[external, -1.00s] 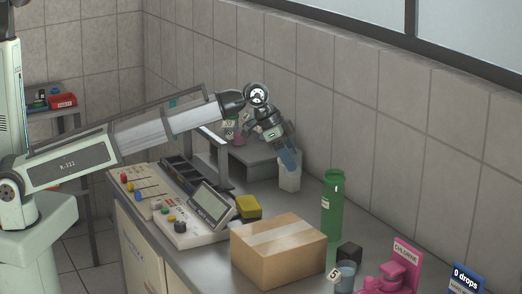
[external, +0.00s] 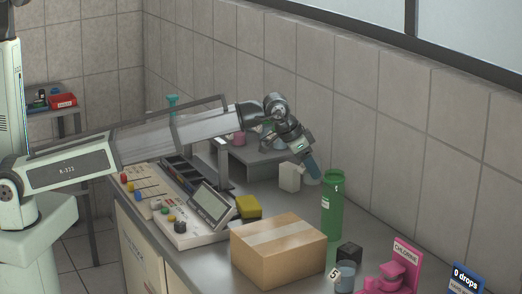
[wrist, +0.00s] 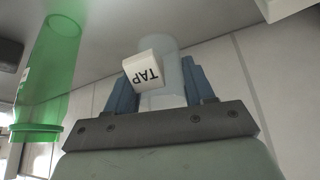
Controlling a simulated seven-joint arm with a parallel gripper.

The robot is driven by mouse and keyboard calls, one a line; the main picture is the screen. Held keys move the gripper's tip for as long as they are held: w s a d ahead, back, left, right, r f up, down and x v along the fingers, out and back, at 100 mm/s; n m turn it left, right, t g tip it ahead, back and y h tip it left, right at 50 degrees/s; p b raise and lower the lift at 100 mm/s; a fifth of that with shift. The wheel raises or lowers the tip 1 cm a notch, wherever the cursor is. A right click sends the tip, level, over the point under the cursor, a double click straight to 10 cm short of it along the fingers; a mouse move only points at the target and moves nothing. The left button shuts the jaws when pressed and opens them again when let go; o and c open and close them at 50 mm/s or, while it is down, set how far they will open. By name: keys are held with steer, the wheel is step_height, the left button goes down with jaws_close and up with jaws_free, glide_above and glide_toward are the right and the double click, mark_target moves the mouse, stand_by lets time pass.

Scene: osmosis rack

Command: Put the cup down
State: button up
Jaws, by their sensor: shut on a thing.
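The cup (wrist: 174,75) is pale and translucent with a white TAP tag, and it sits between the two blue fingers of my gripper (wrist: 165,88) in the wrist view. My gripper (external: 313,168) is shut on it. In the external view the cup (external: 312,181) shows faintly below the fingertips, low over the bench near the back wall, between a white block-like container and the green cylinder. I cannot tell whether its base touches the bench.
The green cylinder (external: 332,215) stands just right of my gripper, and also shows in the wrist view (wrist: 48,75). The white container (external: 289,177) is close on the left. A cardboard box (external: 278,255), yellow block (external: 248,207), cup tagged 5 (external: 346,278) and pink chlorine stand (external: 402,262) are nearer.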

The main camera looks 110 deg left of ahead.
steer(key=shift+f, duration=4.35)
steer(key=shift+f, duration=0.1)
steer(key=o, duration=1)
steer(key=v, duration=1.2)
